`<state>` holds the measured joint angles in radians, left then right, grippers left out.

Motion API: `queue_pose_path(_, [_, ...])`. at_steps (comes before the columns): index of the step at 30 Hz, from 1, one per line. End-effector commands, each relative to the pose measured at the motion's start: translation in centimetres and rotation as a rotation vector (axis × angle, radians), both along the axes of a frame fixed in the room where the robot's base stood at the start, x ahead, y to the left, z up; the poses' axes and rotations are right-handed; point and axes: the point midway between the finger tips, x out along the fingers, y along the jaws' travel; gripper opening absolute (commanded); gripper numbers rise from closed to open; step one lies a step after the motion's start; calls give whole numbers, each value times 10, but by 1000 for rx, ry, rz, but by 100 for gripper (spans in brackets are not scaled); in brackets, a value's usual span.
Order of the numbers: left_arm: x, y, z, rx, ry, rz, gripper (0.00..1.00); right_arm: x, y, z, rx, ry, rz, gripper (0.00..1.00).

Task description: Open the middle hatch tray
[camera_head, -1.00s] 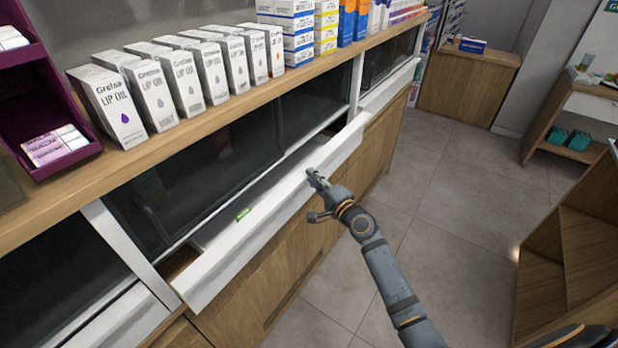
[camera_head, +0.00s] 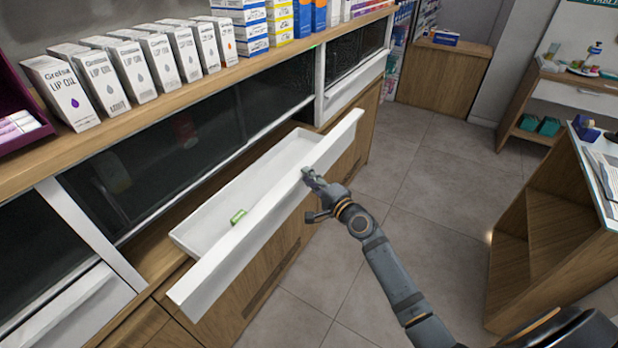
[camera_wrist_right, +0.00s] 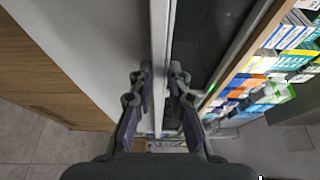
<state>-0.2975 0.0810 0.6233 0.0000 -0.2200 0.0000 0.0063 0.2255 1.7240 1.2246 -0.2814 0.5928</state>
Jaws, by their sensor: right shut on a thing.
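The middle hatch tray (camera_head: 262,200) is a shallow white drawer pulled well out of the wooden counter in the head view. A small green item (camera_head: 238,216) lies inside it. My right gripper (camera_head: 308,176) is shut on the top edge of the tray's white front panel, right of its middle. In the right wrist view the fingers (camera_wrist_right: 158,85) straddle the panel's thin white edge (camera_wrist_right: 158,45). My left gripper is not in view.
White lip oil boxes (camera_head: 125,68) line the shelf above the tray. Closed white fronts (camera_head: 352,86) flank it on both sides. Open tiled floor (camera_head: 400,190) lies in front, with a wooden shelf unit (camera_head: 540,215) at the right.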

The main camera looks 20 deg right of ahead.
Motion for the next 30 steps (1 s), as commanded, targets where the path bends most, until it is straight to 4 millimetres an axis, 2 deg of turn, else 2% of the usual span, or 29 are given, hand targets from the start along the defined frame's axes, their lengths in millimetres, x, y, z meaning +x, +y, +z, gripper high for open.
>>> queue_pose_path(4, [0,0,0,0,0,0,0,0,0,0,0,1,0,0])
queue_pose_path(5, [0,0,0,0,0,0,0,0,0,0,0,1,0,19])
queue_pose_path(9, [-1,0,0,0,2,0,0,0,0,0,0,1,0,38])
queue_pose_path(10, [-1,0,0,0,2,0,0,0,0,0,0,0,0,39])
queue_pose_path(20, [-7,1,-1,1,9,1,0,-5,-2,-1,-1,2,-1,39])
queue_pose_path(30, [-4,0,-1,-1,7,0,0,-63,-18,-2,-4,3,1,39])
